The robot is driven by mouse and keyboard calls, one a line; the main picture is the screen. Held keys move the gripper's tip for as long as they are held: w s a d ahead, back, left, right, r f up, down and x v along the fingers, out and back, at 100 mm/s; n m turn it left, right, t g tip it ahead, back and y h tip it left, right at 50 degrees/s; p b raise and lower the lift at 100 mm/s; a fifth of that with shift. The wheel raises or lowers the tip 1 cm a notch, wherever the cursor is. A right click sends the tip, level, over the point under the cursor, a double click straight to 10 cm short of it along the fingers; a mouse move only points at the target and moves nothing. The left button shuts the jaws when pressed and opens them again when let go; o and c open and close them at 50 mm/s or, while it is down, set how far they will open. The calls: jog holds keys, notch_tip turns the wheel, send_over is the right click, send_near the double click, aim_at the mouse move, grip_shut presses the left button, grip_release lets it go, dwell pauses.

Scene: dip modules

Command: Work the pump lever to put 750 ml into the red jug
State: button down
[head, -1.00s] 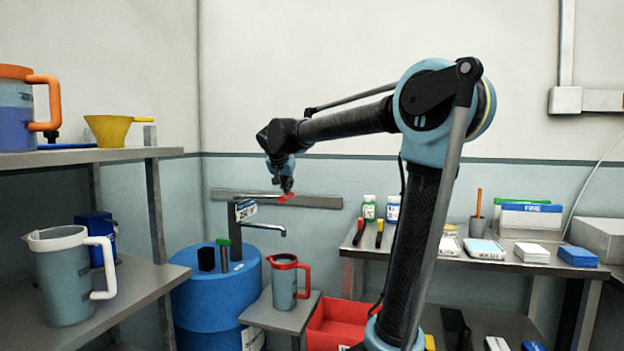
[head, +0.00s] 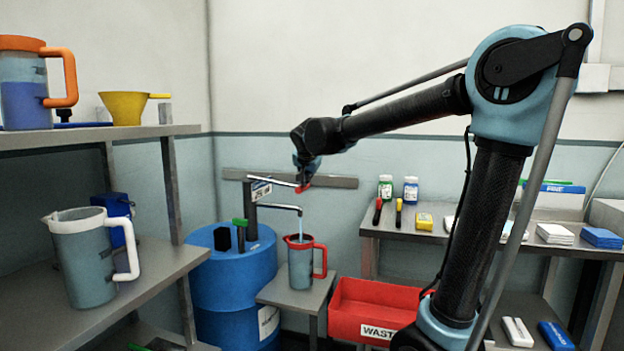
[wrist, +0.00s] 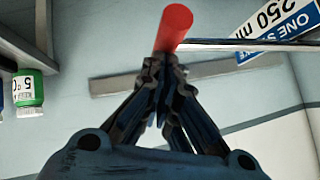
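The red jug (head: 300,268), clear with a red rim and handle, stands on a small grey stand under the pump spout (head: 280,207). A thin pale-blue stream (head: 301,224) falls from the spout into it; its exact level cannot be read. The pump lever (head: 275,181) slopes slightly down to its red grip (head: 303,187), which fills the top middle of the wrist view (wrist: 174,28). My gripper (wrist: 164,62) has its fingertips together against the grip; no red shows between them. A sign (wrist: 275,28) by the lever reads "250 ml" and "ONE S", partly cut off.
The blue drum (head: 232,285) stands under the pump. A red waste bin (head: 372,310) is right of the jug's stand (head: 275,292). A shelf (head: 150,265) at left holds a white-handled jug (head: 85,262). The bench (head: 430,236) at right holds bottles and boxes.

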jog(key=shift+s+f, duration=0.1)
jog(key=shift+f, duration=0.2)
jog(key=shift+d, duration=0.1)
jog(key=s+d+r, duration=0.2)
jog(key=s+r, duration=0.5)
jog(key=r, duration=0.4)
jog(key=shift+s, duration=0.15)
jog(key=shift+a, duration=0.1)
dwell(0.3)
jog(key=w+a+r+n+h, duration=0.1)
jog(key=a+r+h, duration=0.1)
jog(key=a+r, duration=0.3)
jog(key=w+a+r+n+g+h, duration=0.1)
jog(key=a+r+h, duration=0.2)
jog(key=r, duration=0.4)
jog(key=shift+w+a+r+n, duration=0.15)
jog(key=shift+w+a+n, duration=0.2)
jog(key=shift+a, duration=0.5)
